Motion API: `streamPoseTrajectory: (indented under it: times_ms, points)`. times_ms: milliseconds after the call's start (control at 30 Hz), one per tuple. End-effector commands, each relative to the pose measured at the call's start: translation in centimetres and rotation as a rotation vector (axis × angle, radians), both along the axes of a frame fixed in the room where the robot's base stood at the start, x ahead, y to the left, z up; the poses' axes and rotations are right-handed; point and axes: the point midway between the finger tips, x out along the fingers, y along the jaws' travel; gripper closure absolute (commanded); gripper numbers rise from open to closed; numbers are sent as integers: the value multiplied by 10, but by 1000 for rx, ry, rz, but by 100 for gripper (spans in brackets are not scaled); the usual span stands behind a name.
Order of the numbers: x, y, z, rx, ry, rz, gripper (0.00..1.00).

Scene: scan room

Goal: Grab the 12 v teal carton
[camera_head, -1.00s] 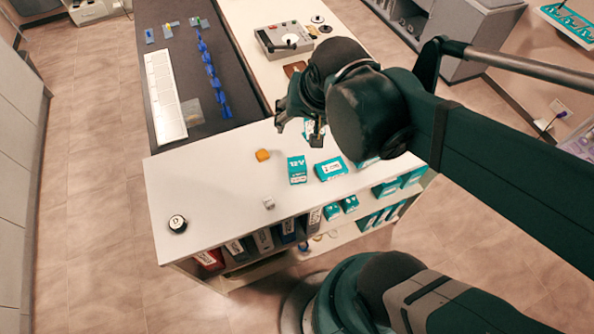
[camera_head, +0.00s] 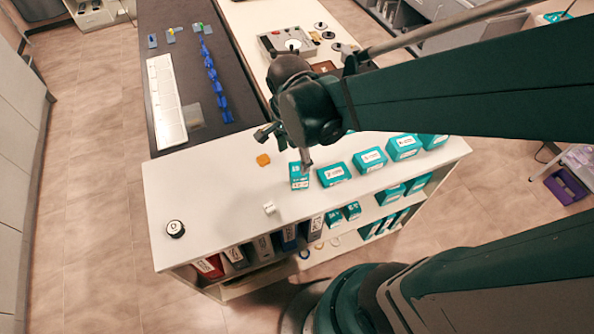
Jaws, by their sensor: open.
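The teal 12 V carton (camera_head: 299,182) lies on the white shelf top, left of a row of other teal cartons. Its upper part is partly covered by a fingertip of my gripper (camera_head: 284,152). My gripper is open and empty. One finger is over the carton's upper edge, and the other reaches out to the left, past the carton. I cannot tell whether the finger touches the carton.
Several teal cartons (camera_head: 370,160) stand close to the right.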

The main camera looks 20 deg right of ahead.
Motion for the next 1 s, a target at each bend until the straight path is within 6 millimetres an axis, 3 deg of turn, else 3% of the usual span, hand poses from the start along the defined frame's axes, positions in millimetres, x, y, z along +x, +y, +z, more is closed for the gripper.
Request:
streamPoseTrajectory:
  times_ms: [200,367,1000]
  points:
    - [-1,4,-29,-9,53,-205,48]
    - [-3,5,-40,-18,73,-299,48]
    - [-4,4,-48,-23,82,-344,48]
